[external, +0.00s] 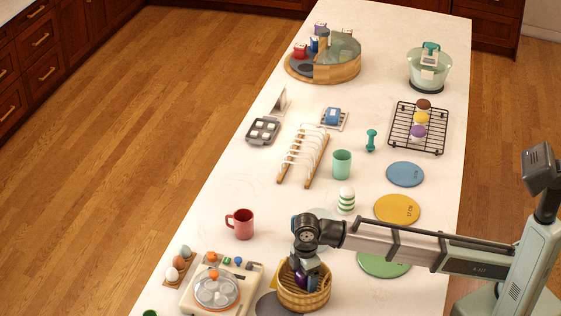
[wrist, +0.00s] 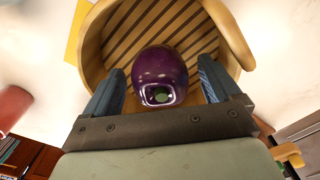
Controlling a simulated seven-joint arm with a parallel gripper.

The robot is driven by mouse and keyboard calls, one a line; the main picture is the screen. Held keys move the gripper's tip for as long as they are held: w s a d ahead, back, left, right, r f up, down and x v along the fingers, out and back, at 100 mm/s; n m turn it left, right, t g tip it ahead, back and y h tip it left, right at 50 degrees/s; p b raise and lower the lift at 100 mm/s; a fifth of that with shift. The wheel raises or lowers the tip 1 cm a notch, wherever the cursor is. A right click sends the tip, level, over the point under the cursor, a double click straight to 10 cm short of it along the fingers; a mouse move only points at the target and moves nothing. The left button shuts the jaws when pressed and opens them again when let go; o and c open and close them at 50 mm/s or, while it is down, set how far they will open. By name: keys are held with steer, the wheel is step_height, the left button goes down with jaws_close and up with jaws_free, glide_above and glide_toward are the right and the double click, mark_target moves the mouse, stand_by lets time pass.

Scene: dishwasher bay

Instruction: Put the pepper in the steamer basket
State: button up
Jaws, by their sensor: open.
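The pepper (wrist: 160,74) is dark purple and glossy, with its green-centred end facing the wrist camera. It is inside or just over the round wicker steamer basket (external: 318,299), whose slatted floor shows behind it in the wrist view. My gripper (wrist: 160,80) is open, with one blue-grey finger on each side of the pepper and a visible gap on both sides. In the external view my gripper (external: 309,276) points down into the basket, and the pepper (external: 300,282) is partly hidden by it. I cannot tell whether the pepper touches the basket floor.
A cream hob with a pan (external: 217,290) stands left of the basket. A red mug (external: 241,223), a striped shaker (external: 346,201) and a green plate (external: 384,265) are nearby. A yellow item (wrist: 75,30) is beside the basket. The counter between mug and rack (external: 303,157) is clear.

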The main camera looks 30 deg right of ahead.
steer(key=shift+r, duration=0.1)
steer(key=shift+r, duration=3.8)
